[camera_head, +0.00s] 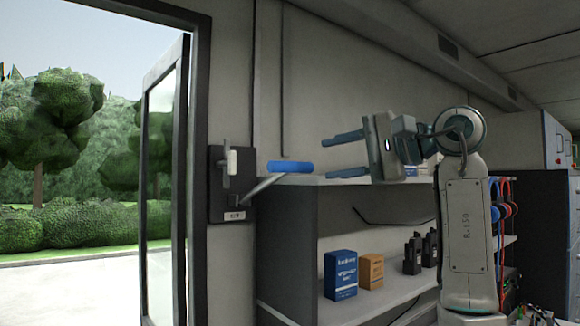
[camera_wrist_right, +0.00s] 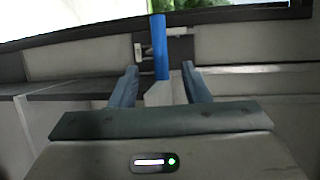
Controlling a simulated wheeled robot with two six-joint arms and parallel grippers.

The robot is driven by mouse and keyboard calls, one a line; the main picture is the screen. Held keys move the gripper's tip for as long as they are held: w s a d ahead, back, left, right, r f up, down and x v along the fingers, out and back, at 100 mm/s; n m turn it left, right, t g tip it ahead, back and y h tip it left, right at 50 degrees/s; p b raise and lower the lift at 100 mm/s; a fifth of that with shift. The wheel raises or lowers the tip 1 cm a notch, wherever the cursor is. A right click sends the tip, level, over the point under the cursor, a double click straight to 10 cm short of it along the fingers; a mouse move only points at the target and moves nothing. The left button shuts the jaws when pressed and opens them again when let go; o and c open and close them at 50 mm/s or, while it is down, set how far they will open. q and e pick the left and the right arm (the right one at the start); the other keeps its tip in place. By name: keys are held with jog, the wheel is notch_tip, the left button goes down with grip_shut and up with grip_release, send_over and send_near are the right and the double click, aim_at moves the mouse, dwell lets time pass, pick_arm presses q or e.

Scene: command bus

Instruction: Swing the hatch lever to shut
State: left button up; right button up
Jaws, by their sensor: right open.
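The hatch lever (camera_head: 290,168) has a blue grip on a grey arm that reaches right from a dark plate (camera_head: 231,200) on the wall beside the doorway. In the right wrist view the blue grip (camera_wrist_right: 160,47) stands upright in the picture, in line with the gap between my fingers. My right gripper (camera_head: 333,154) is open and empty, its fingers pointing left toward the lever, a little to the right of the grip and apart from it. Both fingers also show in the right wrist view (camera_wrist_right: 161,84). My left gripper is not in view.
The door (camera_head: 165,190) stands open onto trees outside. A shelf unit (camera_head: 290,240) below the right arm holds a blue box (camera_head: 341,275), an orange box (camera_head: 371,271) and several dark handsets (camera_head: 413,255). The wall above the lever is clear.

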aim_at(295, 165)
jog(key=p+x, duration=0.3)
jog(key=x, duration=0.6)
jog(key=shift+a+r+p, duration=0.1)
jog(key=shift+p, duration=0.2)
jog(key=shift+w+a+f, duration=0.25)
jog(key=shift+w+a, duration=0.15)
jog(key=shift+a, duration=0.05)
grip_shut()
